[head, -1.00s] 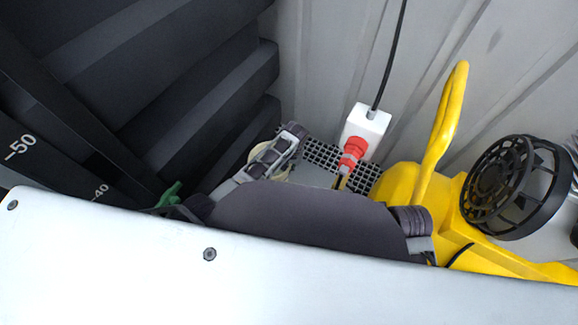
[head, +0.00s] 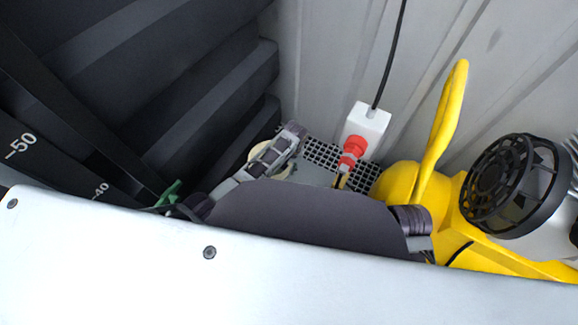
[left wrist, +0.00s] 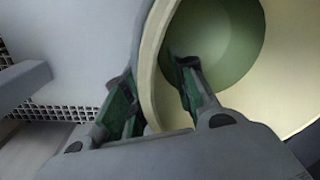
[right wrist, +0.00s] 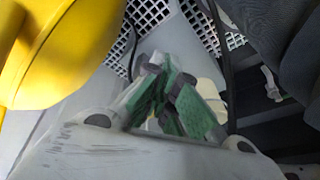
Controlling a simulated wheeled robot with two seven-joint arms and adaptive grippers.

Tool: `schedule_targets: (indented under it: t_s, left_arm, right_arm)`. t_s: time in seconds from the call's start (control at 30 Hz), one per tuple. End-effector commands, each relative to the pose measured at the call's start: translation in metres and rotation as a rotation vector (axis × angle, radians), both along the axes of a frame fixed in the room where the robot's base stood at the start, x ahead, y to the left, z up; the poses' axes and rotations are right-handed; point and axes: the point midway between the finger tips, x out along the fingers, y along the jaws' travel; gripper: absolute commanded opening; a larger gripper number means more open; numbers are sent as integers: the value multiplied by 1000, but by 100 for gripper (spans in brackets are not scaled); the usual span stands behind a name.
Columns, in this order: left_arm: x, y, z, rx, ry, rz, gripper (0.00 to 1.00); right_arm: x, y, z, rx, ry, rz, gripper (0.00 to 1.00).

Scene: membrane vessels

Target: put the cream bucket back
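The cream bucket (head: 253,157) shows in the head view partly behind my left gripper (head: 290,135), near the back grating. In the left wrist view my left gripper (left wrist: 155,75) straddles the bucket's rim (left wrist: 152,45). One green-padded finger is inside and the other outside, with the bucket wall between them. They look closed in on the wall, though contact is partly hidden. The bucket's inside shows a green round area. In the right wrist view my right gripper (right wrist: 160,70) has its fingertips together, with nothing clear between them. A pale cream shape behind it is partly hidden.
A yellow machine with a tall handle (head: 441,130) and a black round fan-like guard (head: 507,188) stands at the right. A white box (head: 367,125) with a red plug and black cable is at the back. Dark ribbed panels (head: 200,70) stand at the left.

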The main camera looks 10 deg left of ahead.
Motion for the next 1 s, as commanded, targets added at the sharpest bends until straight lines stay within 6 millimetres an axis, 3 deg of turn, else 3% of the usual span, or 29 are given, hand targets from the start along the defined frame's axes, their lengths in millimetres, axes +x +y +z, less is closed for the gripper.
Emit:
schedule_targets:
  t_s: [0.27,1.0]
  left_arm:
    - [0,-2,15,-1,-1,0,27]
    - [1,-10,103,0,-1,0,27]
  right_arm:
    - [0,-1,1,-4,4,-1,0]
    - [-3,-11,-53,-53,98,-7,0]
